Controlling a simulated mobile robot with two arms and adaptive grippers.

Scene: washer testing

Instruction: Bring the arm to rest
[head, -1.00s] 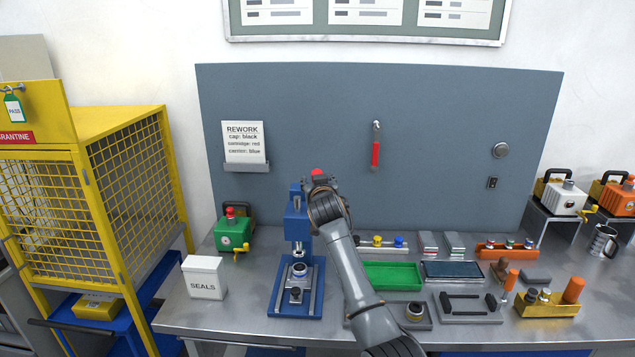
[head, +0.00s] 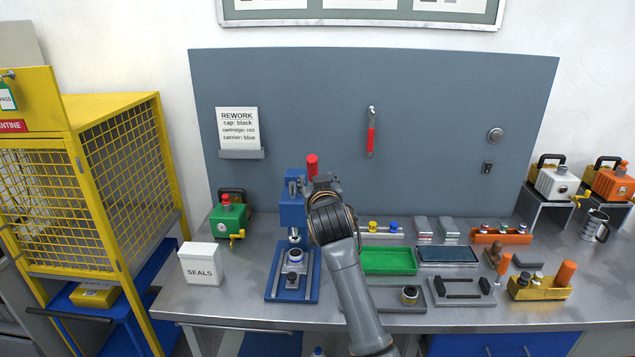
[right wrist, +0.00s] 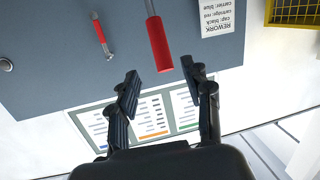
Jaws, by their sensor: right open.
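My right gripper (head: 320,183) is in the middle of the head view, in front of the upper part of the blue press (head: 292,212). The wrist hides part of the press. In the right wrist view the two dark fingers of my right gripper (right wrist: 165,82) stand apart with nothing between their tips. The red handle (right wrist: 159,45) of the press lever lies just beyond the tips, apart from them. It also shows in the head view (head: 312,165), just above the gripper. My left gripper is not in view.
A yellow mesh cage (head: 125,160) stands at left. A grey board (head: 280,90) rises behind.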

